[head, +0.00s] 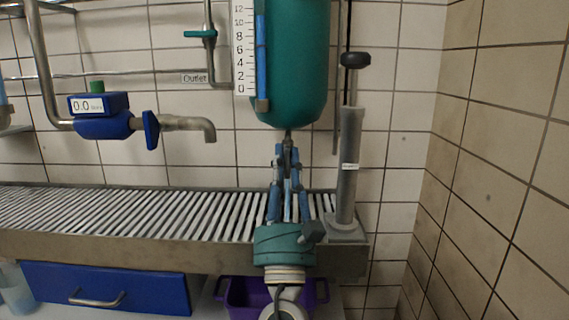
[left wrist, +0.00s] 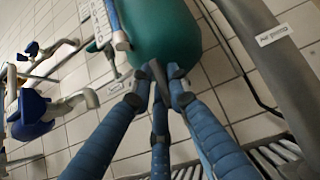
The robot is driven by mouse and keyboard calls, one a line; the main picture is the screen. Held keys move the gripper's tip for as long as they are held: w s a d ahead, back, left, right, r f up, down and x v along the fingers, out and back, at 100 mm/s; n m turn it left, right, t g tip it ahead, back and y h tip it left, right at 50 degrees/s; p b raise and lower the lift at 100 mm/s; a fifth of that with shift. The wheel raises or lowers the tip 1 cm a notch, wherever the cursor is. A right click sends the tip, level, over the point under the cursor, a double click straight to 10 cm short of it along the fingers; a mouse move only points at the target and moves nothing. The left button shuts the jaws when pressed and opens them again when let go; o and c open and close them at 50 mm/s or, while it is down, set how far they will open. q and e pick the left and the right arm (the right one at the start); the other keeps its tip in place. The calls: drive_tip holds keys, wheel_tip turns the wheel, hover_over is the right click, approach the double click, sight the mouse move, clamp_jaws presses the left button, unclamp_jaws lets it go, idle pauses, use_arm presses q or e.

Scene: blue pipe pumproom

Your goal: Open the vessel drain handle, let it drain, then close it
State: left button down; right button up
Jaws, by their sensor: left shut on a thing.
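The green-teal vessel (head: 294,60) hangs at top centre and fills the top middle of the left wrist view (left wrist: 160,30). A small dark metal drain fitting (head: 288,135) sits under its bottom. My left gripper (head: 287,150) reaches up from below with its blue fingers, directly under the vessel. In the left wrist view its fingertips (left wrist: 156,76) close on a small grey piece, which appears to be the drain handle (left wrist: 154,72). The fingers hide most of the handle, so its angle is unclear. No water stream is visible below it. My right gripper is not in view.
A slatted metal bench (head: 130,213) runs below the vessel. A grey upright cylinder with a black knob (head: 350,165) stands close to the right. A level scale (head: 244,50), a blue flow meter (head: 103,117) and a spout (head: 190,124) are left. A purple crate (head: 236,292) sits below.

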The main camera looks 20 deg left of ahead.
use_arm(q)
drive_tip(key=c, duration=1.7)
unclamp_jaws()
drive_tip(key=shift+f, duration=0.15)
drive_tip(key=v, duration=1.2)
